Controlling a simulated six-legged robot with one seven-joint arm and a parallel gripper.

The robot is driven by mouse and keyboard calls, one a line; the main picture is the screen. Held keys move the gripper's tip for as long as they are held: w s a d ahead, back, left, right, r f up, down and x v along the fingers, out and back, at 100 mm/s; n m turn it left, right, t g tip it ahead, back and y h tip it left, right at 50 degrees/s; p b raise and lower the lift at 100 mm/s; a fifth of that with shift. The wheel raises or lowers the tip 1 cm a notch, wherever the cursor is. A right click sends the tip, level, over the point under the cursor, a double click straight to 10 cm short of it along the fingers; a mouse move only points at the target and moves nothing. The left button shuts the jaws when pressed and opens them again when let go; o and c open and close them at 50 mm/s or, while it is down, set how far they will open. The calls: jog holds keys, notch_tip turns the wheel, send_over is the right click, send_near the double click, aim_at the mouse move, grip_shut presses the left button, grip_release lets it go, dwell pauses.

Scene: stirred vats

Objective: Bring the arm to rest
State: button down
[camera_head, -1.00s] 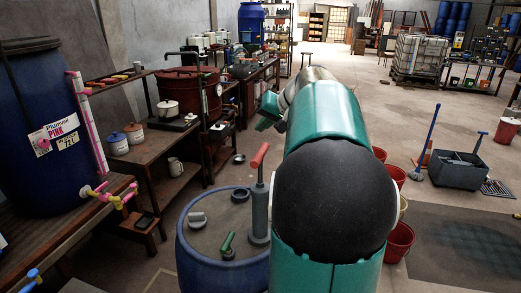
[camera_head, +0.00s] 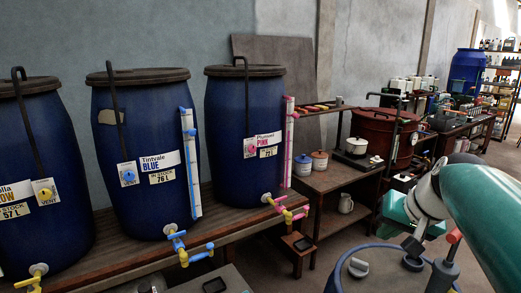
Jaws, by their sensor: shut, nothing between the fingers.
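My teal arm (camera_head: 490,215) reaches in from the right edge, bent down at a pale wrist. My gripper (camera_head: 413,243) is at its end, a teal hand with small dark fingers pointing down. It is shut and holds nothing. In this view it overlaps the top of a blue drum (camera_head: 340,262) at the lower right. I cannot tell how high above the drum it is.
Three blue vats labelled yellow (camera_head: 45,150), blue (camera_head: 150,155) and pink (camera_head: 245,130) stand on a wooden bench (camera_head: 115,260). A red-handled pump (camera_head: 445,268) and grey knob (camera_head: 358,267) are on the drum.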

jog(key=s+a+f+n, duration=0.2)
jog(key=s+a+f, duration=0.3)
jog(key=s+a, duration=0.1)
jog(key=s+a+f+n+h, duration=0.1)
jog(key=s+a+f+n, duration=0.1)
jog(key=s+a+f, duration=0.3)
jog(key=s+a, duration=0.2)
jog(key=a, duration=0.1)
jog(key=shift+a+n+g, duration=0.35)
jog(key=shift+n+g, duration=0.05)
